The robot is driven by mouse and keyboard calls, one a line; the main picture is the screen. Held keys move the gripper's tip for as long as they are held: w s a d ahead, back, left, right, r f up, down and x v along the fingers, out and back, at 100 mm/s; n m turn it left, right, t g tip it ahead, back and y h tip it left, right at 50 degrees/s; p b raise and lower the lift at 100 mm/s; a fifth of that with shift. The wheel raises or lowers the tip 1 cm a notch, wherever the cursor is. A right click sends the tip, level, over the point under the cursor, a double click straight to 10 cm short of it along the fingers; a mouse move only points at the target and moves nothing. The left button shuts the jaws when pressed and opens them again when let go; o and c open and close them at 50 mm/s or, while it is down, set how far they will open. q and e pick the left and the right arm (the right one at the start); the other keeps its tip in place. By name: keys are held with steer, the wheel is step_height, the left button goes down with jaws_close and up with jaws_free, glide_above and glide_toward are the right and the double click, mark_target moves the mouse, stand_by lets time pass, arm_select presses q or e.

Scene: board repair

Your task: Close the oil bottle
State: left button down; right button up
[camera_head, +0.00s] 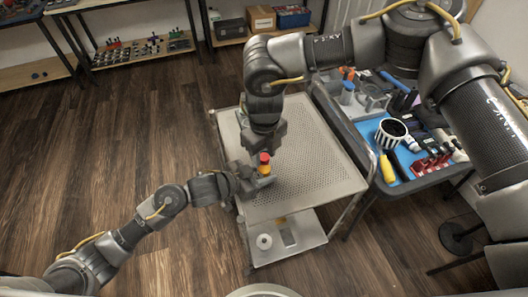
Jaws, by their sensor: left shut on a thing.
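The small oil bottle (265,169) is yellow-orange with a red cap (265,157) at its top. It is upright at the left part of the perforated metal cart top (315,165). My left gripper (262,179) comes in from the left and is shut on the bottle low on its body, hiding its lower part. My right gripper (266,147) points down from above, right behind the red cap. Its fingertips are partly hidden, and I cannot tell whether they touch the cap or how far they are apart.
A cart with a blue mat (371,130) holds a striped cup (390,132), a yellow screwdriver (387,167) and other tools at right. The metal cart's lower shelf holds a white roll (264,241). Most of the perforated top is clear. Shelves stand along the back wall.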

steer(key=shift+o, duration=1.2)
step_height(320, 180, up, 12)
arm_select(q)
steer(key=c, duration=0.8)
jaws_free()
steer(key=shift+c, duration=0.2)
steer(key=v, duration=1)
steer(key=shift+s+a+r, duration=0.15)
steer(key=shift+s+a, duration=0.1)
steer(key=shift+a, duration=0.05)
arm_select(e)
steer(key=shift+r, duration=0.25)
